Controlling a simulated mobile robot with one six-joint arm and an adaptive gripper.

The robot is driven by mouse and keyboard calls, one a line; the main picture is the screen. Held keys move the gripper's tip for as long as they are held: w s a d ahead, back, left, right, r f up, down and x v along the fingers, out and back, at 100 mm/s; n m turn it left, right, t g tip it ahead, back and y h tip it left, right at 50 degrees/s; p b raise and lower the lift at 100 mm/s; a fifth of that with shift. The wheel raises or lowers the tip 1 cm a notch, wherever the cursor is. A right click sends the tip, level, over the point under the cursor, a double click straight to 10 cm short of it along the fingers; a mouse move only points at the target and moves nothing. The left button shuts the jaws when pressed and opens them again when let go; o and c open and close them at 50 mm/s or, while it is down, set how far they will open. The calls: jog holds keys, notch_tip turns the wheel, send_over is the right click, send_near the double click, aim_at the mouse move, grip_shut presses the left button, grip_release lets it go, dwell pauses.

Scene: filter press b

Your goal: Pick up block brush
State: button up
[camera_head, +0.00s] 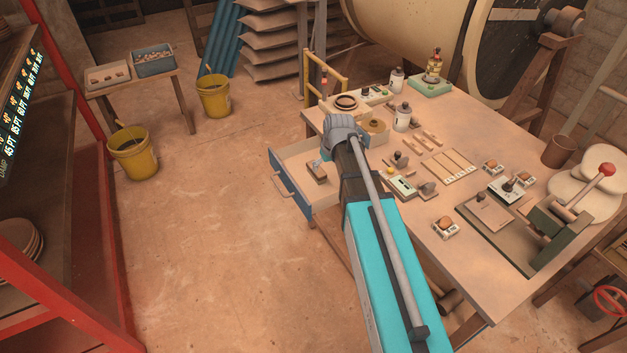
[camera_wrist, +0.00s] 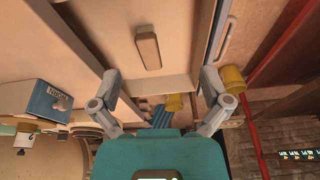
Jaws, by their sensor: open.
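The block brush (camera_head: 317,172) is a small brown wooden block. It lies in the open drawer (camera_head: 290,160) at the left side of the table. In the wrist view the brush (camera_wrist: 148,47) lies on the pale drawer floor, above the gap between my fingers in the picture. My gripper (camera_wrist: 160,92) is open, with its two grey fingers spread wide and nothing between them. The brush is beyond the fingertips and apart from them. In the head view my arm hides most of the gripper over the drawer.
The drawer's blue front (camera_head: 291,188) and handle stand out over the floor. The table (camera_head: 470,270) holds tools, bottles and small blocks. A blue box (camera_wrist: 48,101) shows left of my gripper in the wrist view. Yellow buckets (camera_head: 213,97) stand on open floor to the left.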

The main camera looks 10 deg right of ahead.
jog(key=n+t+b, duration=0.1)
send_near(319, 172)
jog(key=r, duration=0.1)
jog(key=shift+w+r, duration=0.2)
jog(key=shift+w, duration=0.15)
jog(key=shift+f+b, duration=0.1)
jog(key=shift+b, duration=0.2)
jog(key=b+x, duration=0.6)
jog(key=x, duration=0.1)
jog(key=shift+w+a, duration=0.1)
jog(key=shift+w+a+f+b, duration=0.1)
jog(key=shift+w+f+b, duration=0.2)
jog(key=shift+f+b, duration=0.45)
jog(key=shift+r, duration=0.15)
jog(key=b+x, duration=0.3)
jog(key=shift+w, duration=0.3)
jog(key=shift+b+x, duration=0.95)
jog(key=shift+x, duration=0.05)
jog(key=shift+f, duration=0.2)
